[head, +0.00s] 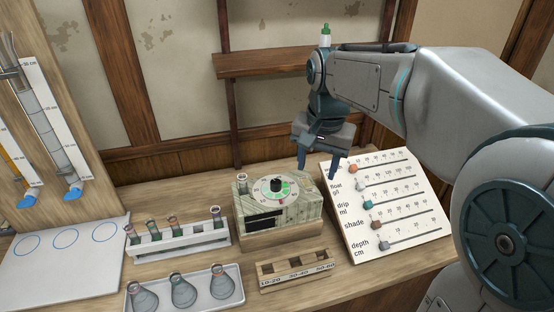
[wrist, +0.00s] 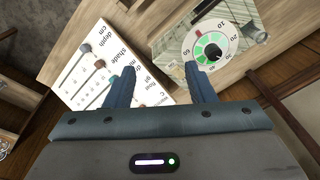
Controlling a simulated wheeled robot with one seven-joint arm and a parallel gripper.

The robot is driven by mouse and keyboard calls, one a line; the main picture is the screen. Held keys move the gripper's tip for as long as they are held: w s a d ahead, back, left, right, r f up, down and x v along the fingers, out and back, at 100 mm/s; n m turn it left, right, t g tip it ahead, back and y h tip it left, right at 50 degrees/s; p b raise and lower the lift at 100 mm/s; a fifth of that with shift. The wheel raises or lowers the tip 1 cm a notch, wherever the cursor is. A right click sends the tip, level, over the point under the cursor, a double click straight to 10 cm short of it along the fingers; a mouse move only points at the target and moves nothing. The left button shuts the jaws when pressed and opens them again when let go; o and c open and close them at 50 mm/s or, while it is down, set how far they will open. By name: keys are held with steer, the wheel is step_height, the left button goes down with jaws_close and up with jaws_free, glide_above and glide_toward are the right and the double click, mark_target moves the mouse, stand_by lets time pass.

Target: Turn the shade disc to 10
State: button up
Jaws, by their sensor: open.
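A round white dial (head: 274,189) with green segments and a black knob (head: 277,184) sits on top of a pale green patterned box (head: 300,205); I take it for the shade disc. The dial also shows at the upper right of the wrist view (wrist: 228,41), with small numbers around its rim. The exact setting is too small to read surely. My gripper (head: 317,172) is open and empty, above and to the right of the dial, apart from it. In the wrist view its fingers (wrist: 159,72) point between the dial and the slider board.
A white slider board (head: 405,220), labelled float, drip, shade and depth, lies right of the box. A rack of vials (head: 180,240), a flask tray (head: 232,296) and a wooden slotted block (head: 290,283) stand left and in front. A shelf (head: 270,62) is behind.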

mark_target(276, 181)
steer(key=w+a+m+g, duration=0.1)
steer(key=w+a+m, duration=0.2)
steer(key=w+a, duration=0.65)
steer(key=f, duration=0.4)
steer(key=f+p, duration=0.1)
steer(key=f, duration=0.4)
steer(key=f+p, duration=0.1)
steer(key=f, duration=0.3)
steer(key=shift+w+d+f, duration=0.2)
steer(key=shift+w+d, duration=0.1)
steer(key=shift+d, duration=0.1)
steer(key=shift+c, duration=0.3)
steer(key=c, duration=0.9)
